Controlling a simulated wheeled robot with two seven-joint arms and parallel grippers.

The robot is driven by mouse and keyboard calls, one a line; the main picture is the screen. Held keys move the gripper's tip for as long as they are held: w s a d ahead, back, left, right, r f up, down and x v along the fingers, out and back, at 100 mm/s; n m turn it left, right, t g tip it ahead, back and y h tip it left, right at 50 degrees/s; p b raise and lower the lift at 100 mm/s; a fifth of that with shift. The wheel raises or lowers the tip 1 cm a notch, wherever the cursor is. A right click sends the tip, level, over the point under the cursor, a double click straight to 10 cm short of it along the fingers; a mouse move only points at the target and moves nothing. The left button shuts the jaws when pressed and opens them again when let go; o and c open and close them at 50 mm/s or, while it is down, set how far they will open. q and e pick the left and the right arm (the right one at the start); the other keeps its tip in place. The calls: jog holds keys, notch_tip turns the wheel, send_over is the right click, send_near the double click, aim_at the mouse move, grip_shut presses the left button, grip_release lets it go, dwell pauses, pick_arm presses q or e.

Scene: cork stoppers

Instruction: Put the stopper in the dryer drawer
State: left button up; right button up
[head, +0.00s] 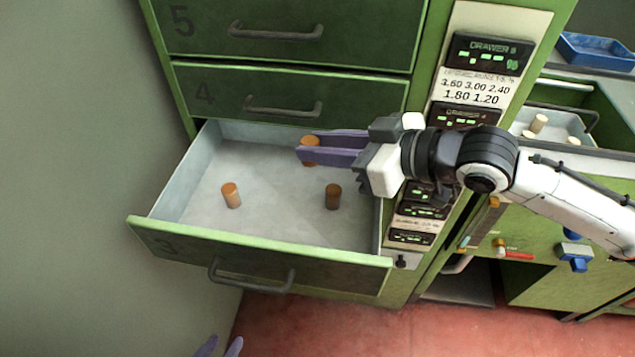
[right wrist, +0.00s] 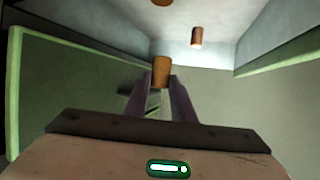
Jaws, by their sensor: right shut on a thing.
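The dryer drawer (head: 260,252), marked 3, is pulled open, with a pale grey inside. My right gripper (head: 305,150) reaches in from the right over the back of the drawer. It is shut on an orange-brown cork stopper (head: 310,141), which also shows between the fingertips in the right wrist view (right wrist: 161,68). I cannot tell how far the stopper is above the drawer floor. Two other stoppers stand in the drawer, one at the left (head: 231,195) and one at the right (head: 333,197). My left gripper (head: 220,346) is low in front of the drawer, fingers apart and empty.
Closed drawers 4 (head: 220,92) and 5 (head: 200,25) are above the open one. A control panel with displays (head: 490,55) is to the right. Further right, a tray (head: 562,122) holds pale stoppers, and a blue bin (head: 597,50) stands behind. The middle drawer floor is clear.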

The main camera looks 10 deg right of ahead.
jog(key=shift+f+b, duration=0.45)
jog(key=shift+f, duration=3.55)
jog(key=shift+s+f, duration=0.1)
jog(key=shift+f, duration=0.5)
jog(key=o, duration=1)
jog(key=shift+f, duration=0.25)
jog(key=shift+s, duration=0.1)
jog(key=shift+r, duration=0.45)
jog(key=v, duration=1.2)
jog(key=shift+w+r+p, duration=0.2)
jog(key=shift+r+p, duration=0.1)
jog(key=shift+r, duration=0.15)
